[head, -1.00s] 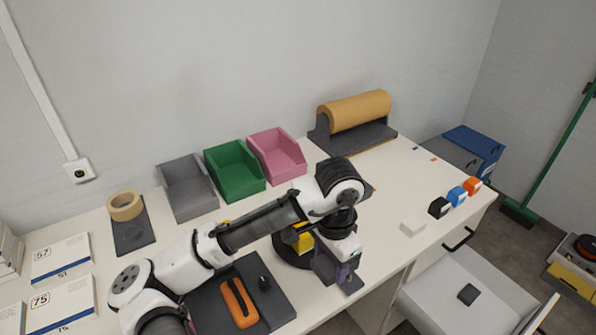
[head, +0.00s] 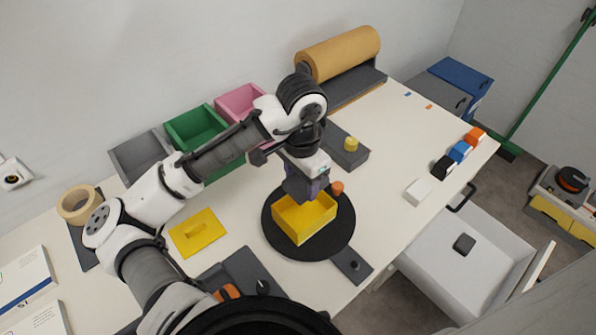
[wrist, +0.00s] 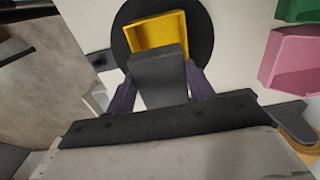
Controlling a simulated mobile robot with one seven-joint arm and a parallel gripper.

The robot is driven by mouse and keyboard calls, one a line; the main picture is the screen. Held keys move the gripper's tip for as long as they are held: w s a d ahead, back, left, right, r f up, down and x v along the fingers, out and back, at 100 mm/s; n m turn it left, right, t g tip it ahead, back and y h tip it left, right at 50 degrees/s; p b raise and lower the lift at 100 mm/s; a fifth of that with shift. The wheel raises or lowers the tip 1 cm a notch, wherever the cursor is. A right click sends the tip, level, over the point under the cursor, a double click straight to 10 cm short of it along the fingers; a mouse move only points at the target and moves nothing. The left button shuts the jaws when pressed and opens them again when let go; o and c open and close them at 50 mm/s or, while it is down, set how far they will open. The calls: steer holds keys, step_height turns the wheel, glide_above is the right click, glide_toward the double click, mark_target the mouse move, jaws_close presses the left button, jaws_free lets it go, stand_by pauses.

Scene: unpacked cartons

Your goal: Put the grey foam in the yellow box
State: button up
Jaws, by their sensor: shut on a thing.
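The yellow box (head: 312,229) stands open on a round black disc. In the wrist view the yellow box (wrist: 140,34) lies just beyond the fingertips. My gripper (head: 307,190) is above the back part of the box, pointing down. In the wrist view my gripper (wrist: 160,88) has its purple fingers shut on a grey block, the grey foam (wrist: 160,72). The foam overlaps the near edge of the box in that view; whether it touches the box I cannot tell. In the head view the foam is hard to make out between the fingers.
A yellow lid-like plate (head: 196,233) lies left of the disc. A dark block with a yellow knob (head: 351,144) and an orange piece (head: 337,187) are close to my gripper. Grey, green (head: 197,133) and pink bins stand behind. An open drawer (head: 440,290) holds a dark piece.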

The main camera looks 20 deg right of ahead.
step_height(320, 180, down, 6)
steer(key=b, duration=0.5)
steer(key=shift+f, duration=0.15)
stand_by(0.4)
steer(key=o, duration=1)
steer(key=shift+o, duration=0.2)
steer(key=shift+r+p, duration=2.55)
steer(key=shift+r, duration=1.5)
steer(key=shift+s+f, duration=0.1)
